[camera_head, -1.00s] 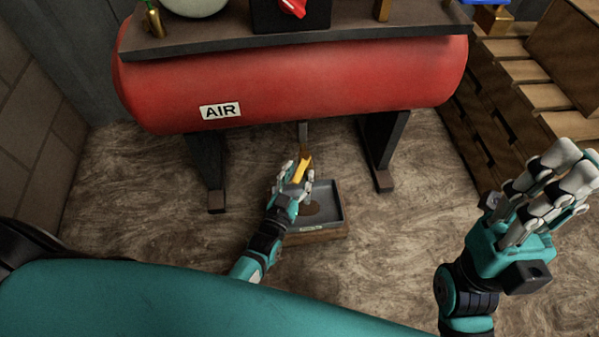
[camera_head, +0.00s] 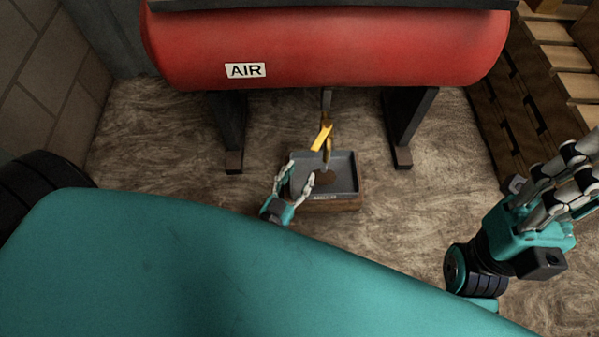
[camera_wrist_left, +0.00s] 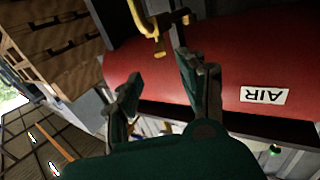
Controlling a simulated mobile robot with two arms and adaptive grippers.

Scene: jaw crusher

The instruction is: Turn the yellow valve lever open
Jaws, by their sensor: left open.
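The yellow valve lever (camera_head: 321,138) hangs on a brass valve under the red air tank, slanted down to the left in the head view. In the left wrist view the yellow lever (camera_wrist_left: 140,16) shows at the top, beyond the fingertips. My left gripper (camera_head: 297,178) is open and empty, below and left of the lever, apart from it, over the near left part of the tray. Its two spread fingers also show in the left wrist view (camera_wrist_left: 158,75). My right gripper (camera_head: 572,168) is at the right edge, far from the valve, its fingertips cut off.
The red tank (camera_head: 330,45) with an AIR label stands on dark legs (camera_head: 404,125) either side of the valve. Wooden pallets (camera_head: 515,110) stand at right. The floor around the tray is clear.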

